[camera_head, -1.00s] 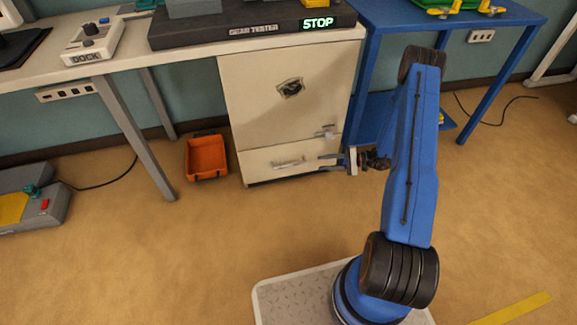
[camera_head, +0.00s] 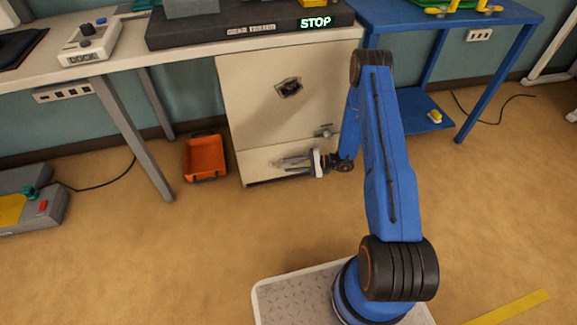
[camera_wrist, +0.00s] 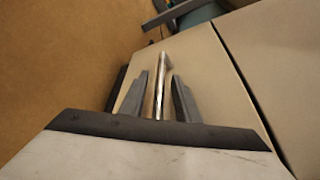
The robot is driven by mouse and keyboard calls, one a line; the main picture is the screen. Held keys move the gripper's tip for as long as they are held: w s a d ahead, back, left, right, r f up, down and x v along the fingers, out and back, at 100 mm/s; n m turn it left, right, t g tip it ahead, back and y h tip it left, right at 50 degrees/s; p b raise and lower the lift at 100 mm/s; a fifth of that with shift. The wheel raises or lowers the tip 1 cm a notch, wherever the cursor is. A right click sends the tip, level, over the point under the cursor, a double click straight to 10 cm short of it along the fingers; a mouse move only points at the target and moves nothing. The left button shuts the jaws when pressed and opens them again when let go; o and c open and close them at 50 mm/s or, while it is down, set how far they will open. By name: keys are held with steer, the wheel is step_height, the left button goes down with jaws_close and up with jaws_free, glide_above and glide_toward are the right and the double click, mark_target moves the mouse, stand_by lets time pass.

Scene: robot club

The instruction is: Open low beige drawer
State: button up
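The low beige drawer (camera_head: 257,175) is the bottom front of the beige cabinet under the bench, and it looks closed. My gripper (camera_head: 284,162) is at the drawer front, over its handle. In the wrist view the metal handle bar (camera_wrist: 160,85) lies between the two grey fingers of my gripper (camera_wrist: 161,90). A gap shows on each side of the bar, so the fingers are open around it. In the head view the gripper hides most of the handle. The drawer front (camera_wrist: 205,75) also shows in the wrist view.
Above the drawer is a larger beige door (camera_head: 270,110) with a small knob (camera_head: 324,131). An orange bin (camera_head: 205,157) stands on the floor left of the cabinet. A blue table (camera_head: 440,20) stands to the right. The floor in front is clear.

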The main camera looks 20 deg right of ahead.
steer(key=shift+w+a+f, duration=0.15)
steer(key=shift+w+a, duration=0.05)
steer(key=shift+a, duration=0.4)
jaws_close()
